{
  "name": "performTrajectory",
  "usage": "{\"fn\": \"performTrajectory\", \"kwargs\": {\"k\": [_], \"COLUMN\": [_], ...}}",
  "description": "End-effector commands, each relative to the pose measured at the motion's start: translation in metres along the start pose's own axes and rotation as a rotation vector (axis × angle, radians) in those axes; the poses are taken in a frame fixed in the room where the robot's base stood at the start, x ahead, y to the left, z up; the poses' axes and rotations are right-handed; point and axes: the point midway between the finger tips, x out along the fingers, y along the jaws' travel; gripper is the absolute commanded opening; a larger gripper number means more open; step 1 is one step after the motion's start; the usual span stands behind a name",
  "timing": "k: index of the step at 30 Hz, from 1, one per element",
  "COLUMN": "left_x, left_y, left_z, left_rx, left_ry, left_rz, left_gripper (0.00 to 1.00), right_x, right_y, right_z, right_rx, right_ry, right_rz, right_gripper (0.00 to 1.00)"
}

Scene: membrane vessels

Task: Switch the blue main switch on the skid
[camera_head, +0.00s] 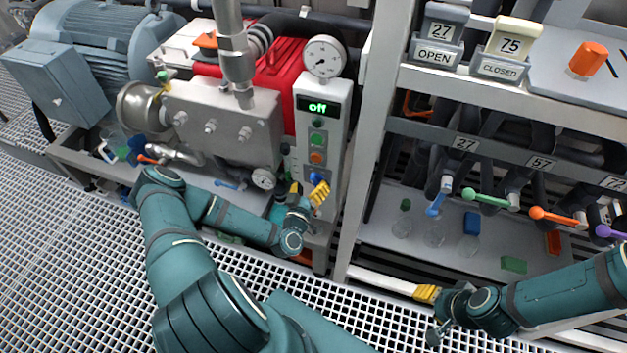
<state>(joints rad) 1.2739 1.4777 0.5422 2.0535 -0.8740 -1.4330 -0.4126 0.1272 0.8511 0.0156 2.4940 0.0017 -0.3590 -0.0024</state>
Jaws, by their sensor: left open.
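Below the display are a green button (317,138), an orange button (316,157) and the blue main switch (316,177). My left gripper (308,190) is open, with its yellow fingertips just below and beside the blue switch. One fingertip partly covers the switch's lower part; I cannot tell whether it touches. My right gripper (426,293) is low in front of the rack at the right, away from the panel; its jaw gap is not clear.
A pressure gauge (324,57) sits above the panel. A rack post (368,140) rises close to its right. Colored valve handles, such as a green one (485,197), stick out from the rack. White grating (70,240) covers the floor.

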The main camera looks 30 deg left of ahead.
Motion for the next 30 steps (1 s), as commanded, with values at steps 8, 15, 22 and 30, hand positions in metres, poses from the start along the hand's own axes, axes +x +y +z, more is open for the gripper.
{"fn": "performTrajectory", "kwargs": {"k": [8, 15, 22, 30], "left_x": [-0.058, -0.089, -0.096, -0.096], "left_y": [0.000, 0.000, 0.000, 0.000], "left_z": [0.000, 0.000, -0.001, -0.001], "left_rx": [-0.002, -0.002, -0.001, -0.001], "left_ry": [-0.001, 0.001, 0.002, 0.002], "left_rz": [-0.001, 0.000, 0.001, 0.001], "left_gripper": [0.76, 0.76, 0.76, 0.76], "right_x": [0.000, 0.000, 0.000, 0.000], "right_y": [0.000, 0.000, 0.000, 0.000], "right_z": [0.000, 0.000, 0.000, 0.000], "right_rx": [0.000, 0.000, 0.000, 0.000], "right_ry": [0.000, 0.000, 0.000, 0.000], "right_rz": [0.000, 0.000, 0.000, 0.000], "right_gripper": [0.47, 0.47, 0.47, 0.47]}}
